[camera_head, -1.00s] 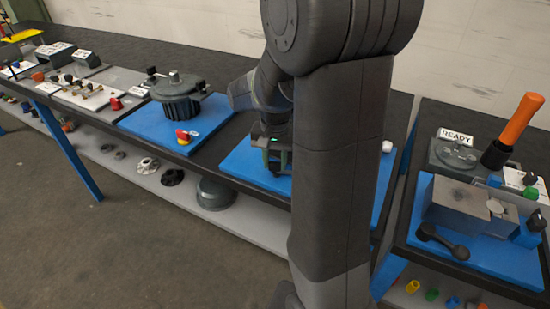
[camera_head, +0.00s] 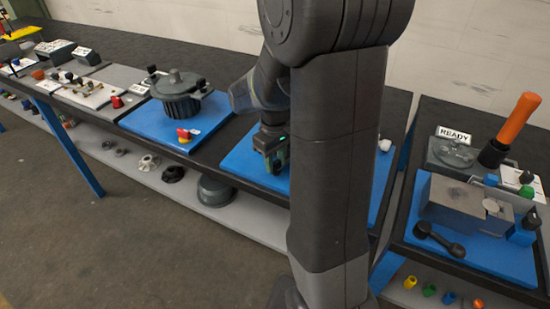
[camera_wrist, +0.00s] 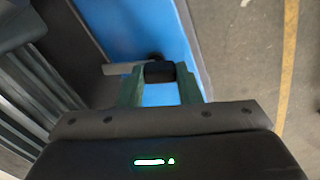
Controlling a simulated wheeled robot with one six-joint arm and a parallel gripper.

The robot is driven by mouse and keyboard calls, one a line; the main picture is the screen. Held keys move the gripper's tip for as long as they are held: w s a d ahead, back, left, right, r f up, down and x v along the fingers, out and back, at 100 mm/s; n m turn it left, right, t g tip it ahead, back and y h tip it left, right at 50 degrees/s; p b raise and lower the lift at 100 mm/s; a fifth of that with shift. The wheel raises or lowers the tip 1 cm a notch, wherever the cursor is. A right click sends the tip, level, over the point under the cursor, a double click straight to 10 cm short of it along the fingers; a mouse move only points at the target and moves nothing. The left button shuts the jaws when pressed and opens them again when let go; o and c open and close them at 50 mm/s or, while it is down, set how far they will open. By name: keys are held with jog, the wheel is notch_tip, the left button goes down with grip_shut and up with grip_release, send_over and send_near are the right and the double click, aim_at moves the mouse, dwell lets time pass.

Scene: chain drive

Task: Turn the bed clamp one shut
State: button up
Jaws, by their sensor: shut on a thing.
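My gripper (camera_wrist: 160,88) is shut on a small black piece (camera_wrist: 158,72) above the blue plate (camera_wrist: 150,30) in the wrist view. Its two green fingers stand on either side of the piece. A short grey bar (camera_wrist: 116,69) shows just left of the held piece; I take this to be the bed clamp. In the head view my gripper (camera_head: 272,152) is low over the middle blue plate (camera_head: 238,155), partly hidden by my own arm. The clamp cannot be made out there.
A dark ribbed drum (camera_head: 178,95) stands on a blue plate to the left, with a red-yellow button (camera_head: 184,135) in front. A grey vise-like block (camera_head: 455,200) and orange-handled tool (camera_head: 512,130) are on the right table. A shelf (camera_head: 150,172) runs below.

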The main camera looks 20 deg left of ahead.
aim_at(276, 162)
jog(key=shift+n, duration=2)
jog(key=o, duration=1)
notch_tip(276, 162, up, 14)
jog(key=shift+f+p, duration=0.1)
jog(key=shift+p, duration=0.35)
notch_tip(276, 162, down, 14)
jog(key=shift+r+b, duration=0.1)
jog(key=shift+b, duration=0.2)
